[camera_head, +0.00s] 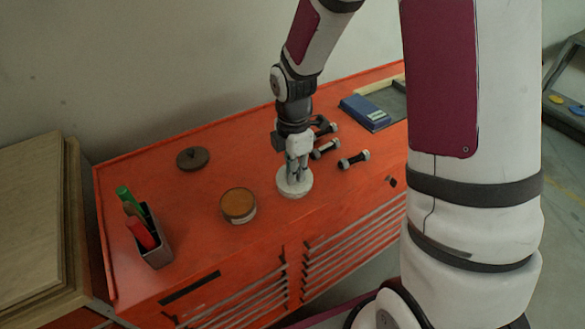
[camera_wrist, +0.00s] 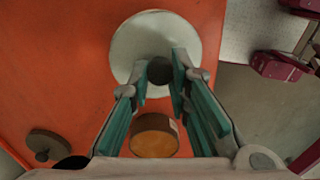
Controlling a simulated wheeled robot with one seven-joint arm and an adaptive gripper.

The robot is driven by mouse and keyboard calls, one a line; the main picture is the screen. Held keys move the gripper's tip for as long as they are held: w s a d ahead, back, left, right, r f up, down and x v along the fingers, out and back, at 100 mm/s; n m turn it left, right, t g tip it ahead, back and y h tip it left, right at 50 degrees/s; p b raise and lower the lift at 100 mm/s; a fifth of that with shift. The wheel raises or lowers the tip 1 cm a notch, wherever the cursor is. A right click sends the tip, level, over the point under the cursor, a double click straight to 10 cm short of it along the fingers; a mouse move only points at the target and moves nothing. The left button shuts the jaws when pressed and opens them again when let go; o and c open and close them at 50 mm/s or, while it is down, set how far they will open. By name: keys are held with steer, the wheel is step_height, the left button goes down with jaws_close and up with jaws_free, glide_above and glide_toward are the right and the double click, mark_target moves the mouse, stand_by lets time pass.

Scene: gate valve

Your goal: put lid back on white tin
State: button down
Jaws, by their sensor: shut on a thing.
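My gripper (camera_head: 296,176) is shut on the dark knob (camera_wrist: 159,70) at the middle of a round white lid-like disc (camera_wrist: 150,36). In the head view this white round piece (camera_head: 295,189) is low over the orange cabinet top and looks level. Its side shows as a short white band. I cannot tell whether a white tin is under the disc or whether it rests on the cabinet. A tin with an orange-brown top (camera_head: 239,204) and a pale label stands to its left. A dark brown round lid with a knob (camera_head: 193,158) lies farther back left.
The orange tool cabinet (camera_head: 195,236) carries a pen holder (camera_head: 154,243) at front left. Several small dumbbell-like parts (camera_head: 353,160) and a blue box (camera_head: 365,111) lie to the right of my gripper. The top between the tins and the front edge is clear.

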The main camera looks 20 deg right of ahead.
steer(key=shift+s+d+r+p, duration=0.15)
steer(key=shift+s+p, duration=0.15)
steer(key=shift+s, duration=0.05)
steer(key=shift+w+r, duration=0.4)
steer(key=shift+w, duration=0.1)
stand_by(1.0)
steer(key=shift+f+p, duration=0.2)
steer(key=shift+p, duration=0.1)
stand_by(1.4)
steer(key=c, duration=0.9)
jaws_free()
steer(key=shift+s+r+p, duration=0.1)
steer(key=shift+r+p, duration=1.15)
steer(key=shift+r, duration=2.25)
jaws_close()
